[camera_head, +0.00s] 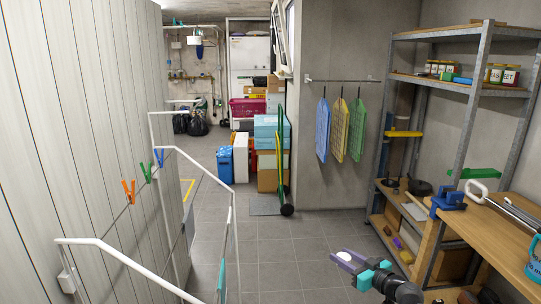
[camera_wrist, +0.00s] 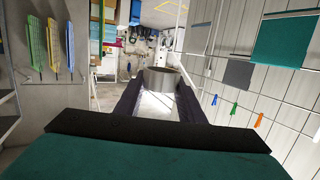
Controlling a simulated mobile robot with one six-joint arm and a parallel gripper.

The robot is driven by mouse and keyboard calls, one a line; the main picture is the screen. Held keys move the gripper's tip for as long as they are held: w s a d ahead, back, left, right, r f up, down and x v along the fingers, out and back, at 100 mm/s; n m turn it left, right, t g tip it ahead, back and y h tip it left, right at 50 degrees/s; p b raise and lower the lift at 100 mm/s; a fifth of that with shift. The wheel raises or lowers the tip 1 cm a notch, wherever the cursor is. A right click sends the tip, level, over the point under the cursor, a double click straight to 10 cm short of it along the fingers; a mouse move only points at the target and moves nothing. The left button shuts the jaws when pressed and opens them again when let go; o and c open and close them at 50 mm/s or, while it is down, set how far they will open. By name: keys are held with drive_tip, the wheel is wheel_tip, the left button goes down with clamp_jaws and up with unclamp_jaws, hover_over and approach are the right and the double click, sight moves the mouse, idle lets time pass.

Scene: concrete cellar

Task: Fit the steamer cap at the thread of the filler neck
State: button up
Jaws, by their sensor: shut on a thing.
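My gripper (camera_head: 348,262) is in the lower middle of the head view, with purple fingers and a teal body. It is in free air over the floor, left of the workbench. In the wrist view my gripper (camera_wrist: 160,100) is shut on a grey metal cylindrical piece, which I take for the steamer cap (camera_wrist: 163,78). The cap sits between the dark fingertips, its round rim showing above them. In the head view the cap is too small to make out clearly. I cannot identify the steamer or its filler neck in either view.
A wooden workbench (camera_head: 500,222) stands at the right, with a blue vise (camera_head: 449,200) and a turquoise container (camera_head: 534,262) cut by the picture edge. A metal shelf (camera_head: 455,85) stands behind it. A white drying rack (camera_head: 195,158) is at the left. The middle floor is clear.

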drive_tip(key=s+a+n+g+y, duration=0.4)
drive_tip(key=s+a+n+y, duration=0.1)
drive_tip(key=s+a, duration=0.1)
drive_tip(key=shift+s+a+r+g, duration=0.3)
drive_tip(key=shift+s+a+r, duration=0.1)
drive_tip(key=shift+a, duration=0.4)
drive_tip(key=shift+r, duration=0.1)
wheel_tip(320, 180, up, 5)
drive_tip(key=p, duration=0.5)
drive_tip(key=shift+d, duration=0.1)
